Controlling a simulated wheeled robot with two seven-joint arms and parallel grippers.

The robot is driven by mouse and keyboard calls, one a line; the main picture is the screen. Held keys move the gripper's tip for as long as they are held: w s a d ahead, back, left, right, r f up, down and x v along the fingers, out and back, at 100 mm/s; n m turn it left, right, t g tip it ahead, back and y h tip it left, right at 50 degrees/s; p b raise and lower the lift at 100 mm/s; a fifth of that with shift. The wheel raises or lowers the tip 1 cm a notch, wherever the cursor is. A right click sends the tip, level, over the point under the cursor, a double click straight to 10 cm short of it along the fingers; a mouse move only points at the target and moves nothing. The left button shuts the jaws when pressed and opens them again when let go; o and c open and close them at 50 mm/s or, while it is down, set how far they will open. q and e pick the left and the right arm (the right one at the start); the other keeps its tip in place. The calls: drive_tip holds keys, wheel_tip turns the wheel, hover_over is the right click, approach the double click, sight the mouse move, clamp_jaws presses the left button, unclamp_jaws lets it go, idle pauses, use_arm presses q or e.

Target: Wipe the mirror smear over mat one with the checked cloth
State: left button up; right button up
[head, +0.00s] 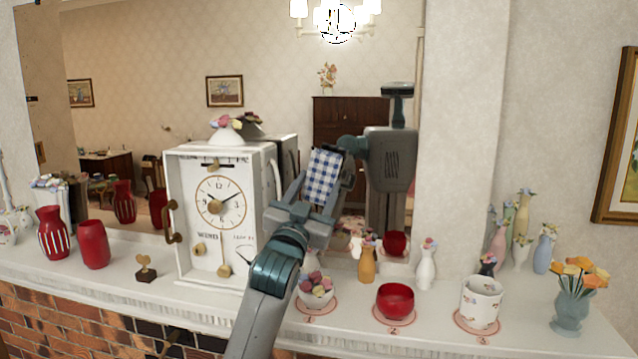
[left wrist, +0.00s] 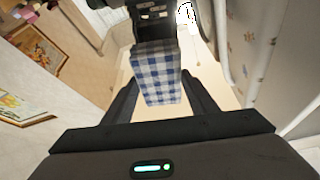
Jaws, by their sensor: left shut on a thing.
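My left gripper (head: 318,212) is shut on the blue-and-white checked cloth (head: 324,178). It holds the cloth up in front of the mirror (head: 280,60), above the mantel. In the left wrist view, the cloth (left wrist: 157,78) sits between the fingers of my left gripper (left wrist: 157,97). The cloth is close to the glass; I cannot tell whether it touches. I cannot make out a smear. Three round pink mats lie on the mantel: left (head: 334,306), middle (head: 394,321) and right (head: 477,328). Their numbers are too small to read. My right gripper is not in view.
A white clock box (head: 220,212) stands just left of my left arm. A bowl of round things (head: 316,294), a red bowl (head: 395,300) and a white pot (head: 481,300) stand on the mats. Red vases (head: 53,235) stand left, a flower vase (head: 572,308) right.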

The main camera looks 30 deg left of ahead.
use_arm(q)
drive_tip(key=shift+s+d+p, duration=0.2)
drive_tip(key=shift+s, duration=0.6)
drive_tip(key=shift+s+d+p, duration=0.2)
drive_tip(key=shift+s, duration=0.6)
drive_tip(key=shift+s+d+p, duration=0.2)
drive_tip(key=shift+s+p, duration=0.05)
drive_tip(key=shift+s, duration=0.5)
drive_tip(key=shift+s+d+p, duration=0.2)
drive_tip(key=shift+s+p, duration=0.05)
drive_tip(key=shift+s, duration=0.45)
